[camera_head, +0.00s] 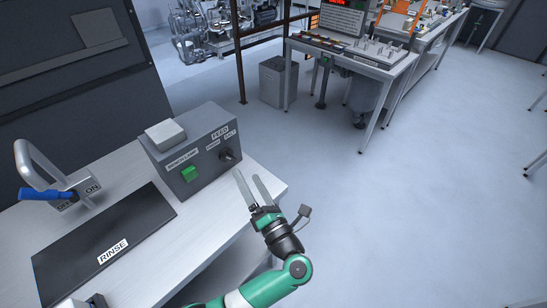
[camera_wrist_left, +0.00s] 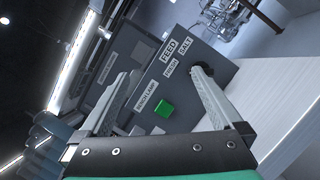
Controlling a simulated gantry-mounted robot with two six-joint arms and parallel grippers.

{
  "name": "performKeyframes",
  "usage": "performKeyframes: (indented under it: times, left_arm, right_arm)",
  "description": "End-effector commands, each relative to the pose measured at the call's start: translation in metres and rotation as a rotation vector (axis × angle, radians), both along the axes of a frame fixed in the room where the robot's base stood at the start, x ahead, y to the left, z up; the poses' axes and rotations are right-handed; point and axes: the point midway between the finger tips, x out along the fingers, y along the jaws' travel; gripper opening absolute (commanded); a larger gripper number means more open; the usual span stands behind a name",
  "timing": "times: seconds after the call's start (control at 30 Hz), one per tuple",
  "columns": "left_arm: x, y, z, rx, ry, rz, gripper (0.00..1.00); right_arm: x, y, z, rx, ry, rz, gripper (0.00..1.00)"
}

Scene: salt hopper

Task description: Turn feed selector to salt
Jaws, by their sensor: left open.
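The feed selector is a small dark knob (camera_head: 228,155) on the front of a grey control box (camera_head: 212,168). Labels FEED, FRESH and SALT sit above it. Its exact pointing is too small to tell. My left gripper (camera_head: 247,175) is open and empty, with its fingers raised just in front and to the right of the knob. In the left wrist view, one finger of the gripper (camera_wrist_left: 160,73) overlaps the knob (camera_wrist_left: 200,69) and partly hides it; contact cannot be told. My right gripper is not in view.
A green switch (camera_head: 189,174) marked BENCH LAMP sits left of the knob on the same box. A dark RINSE mat (camera_head: 85,245) and a blue-handled tap (camera_head: 45,194) stand to the left on the white bench (camera_head: 205,212). Open floor lies right.

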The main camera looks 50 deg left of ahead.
Motion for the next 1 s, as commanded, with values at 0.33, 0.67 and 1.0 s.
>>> performKeyframes:
  times: [0.33, 0.67, 1.0]
  left_arm:
    - [-0.005, -0.008, -0.088, 0.011, 0.046, -0.024, 1.0]
    - [-0.002, 0.006, -0.086, 0.01, 0.045, -0.022, 1.0]
    - [0.013, 0.084, -0.088, 0.01, 0.044, -0.018, 1.0]
  right_arm:
    - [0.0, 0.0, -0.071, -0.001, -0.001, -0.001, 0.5]
    - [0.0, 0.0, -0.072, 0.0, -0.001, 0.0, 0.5]
    - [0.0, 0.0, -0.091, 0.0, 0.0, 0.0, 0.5]
